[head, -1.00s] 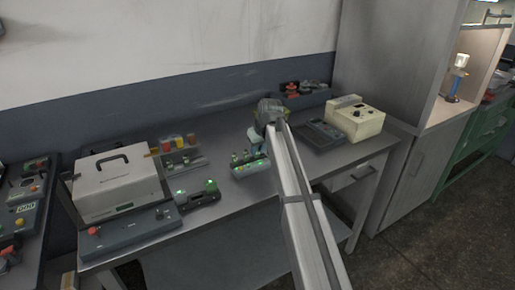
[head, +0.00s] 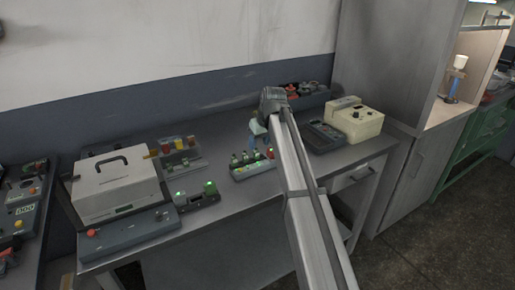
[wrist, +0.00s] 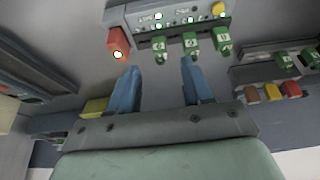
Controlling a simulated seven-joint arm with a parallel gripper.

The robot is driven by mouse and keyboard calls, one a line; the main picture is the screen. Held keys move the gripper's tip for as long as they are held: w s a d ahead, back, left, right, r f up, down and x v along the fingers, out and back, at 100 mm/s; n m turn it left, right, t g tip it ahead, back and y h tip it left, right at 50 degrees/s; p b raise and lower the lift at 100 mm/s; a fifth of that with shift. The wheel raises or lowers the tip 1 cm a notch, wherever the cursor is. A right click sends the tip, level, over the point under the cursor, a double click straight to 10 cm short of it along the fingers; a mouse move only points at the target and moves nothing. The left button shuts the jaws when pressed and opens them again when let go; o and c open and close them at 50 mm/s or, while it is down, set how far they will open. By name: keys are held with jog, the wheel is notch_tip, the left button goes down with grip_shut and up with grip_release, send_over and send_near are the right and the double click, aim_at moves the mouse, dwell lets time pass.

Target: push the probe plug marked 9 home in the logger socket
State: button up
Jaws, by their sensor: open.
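The grey logger (head: 252,173) stands on the bench with a row of green plugs along it. In the wrist view the logger (wrist: 178,18) shows at the top, with numbered green plugs (wrist: 190,43) in a row, a red part (wrist: 118,42) at its left and a yellow knob (wrist: 219,8). The digits are too small to read surely, so I cannot tell which plug is 9 or how deep it sits. My gripper (wrist: 158,68) is open and empty, its two blue fingers apart just short of the plugs. In the head view my gripper (head: 258,133) is above and behind the logger.
A grey box with green lights (head: 196,199), a white case (head: 118,185) and a rack of coloured parts (head: 180,158) stand to the left. A dark panel (head: 322,137) and a cream box (head: 354,122) stand to the right. A bin of red parts (head: 304,97) is behind.

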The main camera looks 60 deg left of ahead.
jog(key=v, duration=0.8)
jog(key=shift+r, duration=0.3)
jog(key=shift+d, duration=0.2)
